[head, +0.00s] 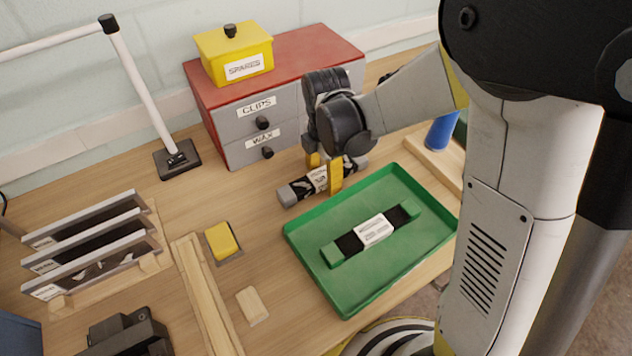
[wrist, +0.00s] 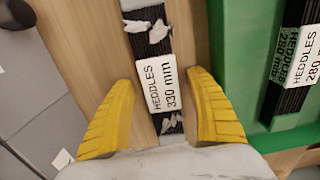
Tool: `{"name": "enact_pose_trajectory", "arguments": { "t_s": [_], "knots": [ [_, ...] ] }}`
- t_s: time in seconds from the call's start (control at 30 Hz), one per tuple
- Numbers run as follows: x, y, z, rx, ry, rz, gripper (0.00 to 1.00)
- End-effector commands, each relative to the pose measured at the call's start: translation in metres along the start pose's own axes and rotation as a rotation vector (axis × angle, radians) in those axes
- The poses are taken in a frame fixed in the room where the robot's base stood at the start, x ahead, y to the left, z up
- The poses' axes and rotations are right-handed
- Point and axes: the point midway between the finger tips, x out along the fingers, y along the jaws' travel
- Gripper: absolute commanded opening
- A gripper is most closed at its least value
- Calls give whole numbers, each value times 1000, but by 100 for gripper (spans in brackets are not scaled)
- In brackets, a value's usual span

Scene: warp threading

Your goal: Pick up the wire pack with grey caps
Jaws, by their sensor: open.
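The wire pack with grey caps (head: 317,181) lies on the wooden table between the drawer unit and the green tray. It is dark, with a white label; a grey cap shows at its left end. In the wrist view the pack (wrist: 160,85) runs between my fingers, and its label reads HEDDLES 330 mm. My gripper (head: 325,172) is over the pack, pointing down, with one yellow finger on each side. In the wrist view my gripper (wrist: 163,82) is open, with wood showing between each finger and the pack. My front finger hides part of the pack in the head view.
The green tray (head: 299,251) stands close beside, holding a green-capped pack (head: 374,230) labelled HEDDLES 280 mm. The red-topped drawer unit (head: 240,128) is behind, with a yellow box (head: 235,56) on it. A yellow block (head: 221,240) and a slotted rack (head: 95,250) stand left.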

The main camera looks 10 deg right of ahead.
Motion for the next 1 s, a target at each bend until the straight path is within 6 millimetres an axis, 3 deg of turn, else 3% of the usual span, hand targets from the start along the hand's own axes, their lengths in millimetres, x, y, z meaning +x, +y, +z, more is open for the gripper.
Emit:
{"name": "enact_pose_trajectory", "arguments": {
  "t_s": [0.13, 0.17, 0.37, 0.77, 1.0],
  "knots": [
    [-2, 0, 0, 0, 0, 0, 65],
    [-2, 0, 0, 0, 0, 0, 60],
    [-2, 0, 0, 0, 0, 0, 0],
    [-3, 0, -1, 1, 0, -1, 0],
    [-23, 5, -8, 3, 0, 0, 0]
  ]
}}
